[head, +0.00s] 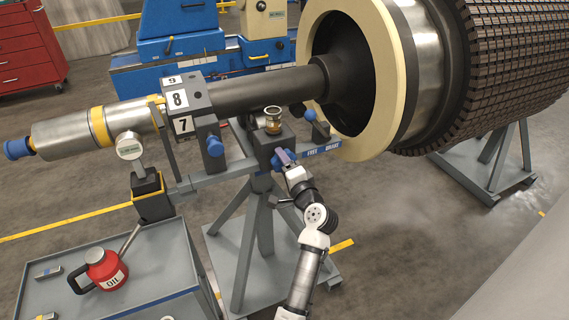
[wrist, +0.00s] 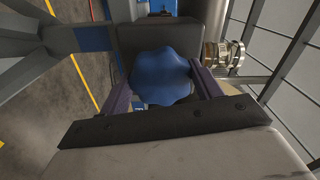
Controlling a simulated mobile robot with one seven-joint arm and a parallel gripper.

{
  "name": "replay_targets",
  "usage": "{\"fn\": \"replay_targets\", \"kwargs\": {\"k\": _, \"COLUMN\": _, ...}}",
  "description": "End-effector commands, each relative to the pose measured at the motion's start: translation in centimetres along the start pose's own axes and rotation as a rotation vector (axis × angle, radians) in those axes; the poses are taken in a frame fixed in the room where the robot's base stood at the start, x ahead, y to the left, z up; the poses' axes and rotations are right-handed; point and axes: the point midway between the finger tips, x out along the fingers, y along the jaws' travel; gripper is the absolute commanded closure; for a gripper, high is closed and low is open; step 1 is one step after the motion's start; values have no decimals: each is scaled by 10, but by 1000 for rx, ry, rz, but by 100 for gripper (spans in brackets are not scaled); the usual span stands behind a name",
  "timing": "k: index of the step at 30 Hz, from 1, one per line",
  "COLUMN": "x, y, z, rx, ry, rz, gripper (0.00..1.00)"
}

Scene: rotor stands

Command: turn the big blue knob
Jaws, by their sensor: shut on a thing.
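The big blue knob (wrist: 163,77) shows in the wrist view as a lobed blue disc against a dark block. My gripper (wrist: 163,88) has one finger on each side of it and is shut on it. In the head view my gripper (head: 284,158) is at the stand's dark block (head: 272,140), below the brass and glass fitting (head: 273,120). The knob is mostly hidden there by the gripper. The brass fitting also shows in the wrist view (wrist: 226,55), right of the knob.
Smaller blue knobs sit at the numbered block (head: 215,146) and right of the dark block (head: 310,115). A cream ring (head: 382,90) and large rotor (head: 515,50) stand at right. A grey cart (head: 150,245) carries a red oil can (head: 106,270) at lower left.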

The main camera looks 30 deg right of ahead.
Motion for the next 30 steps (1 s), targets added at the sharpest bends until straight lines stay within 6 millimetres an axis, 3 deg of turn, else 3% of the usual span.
{"fn": "replay_targets", "kwargs": {"k": 13, "x": 0, "y": 0, "z": 0, "rx": 8, "ry": 1, "rz": 0, "gripper": 59}}
{"fn": "replay_targets", "kwargs": {"k": 14, "x": 0, "y": 0, "z": 0, "rx": 8, "ry": 1, "rz": 0, "gripper": 32}}
{"fn": "replay_targets", "kwargs": {"k": 18, "x": 0, "y": 0, "z": 0, "rx": 8, "ry": 1, "rz": 0, "gripper": 14}}
{"fn": "replay_targets", "kwargs": {"k": 30, "x": -9, "y": 1, "z": -1, "rx": 6, "ry": 3, "rz": -1, "gripper": 14}}
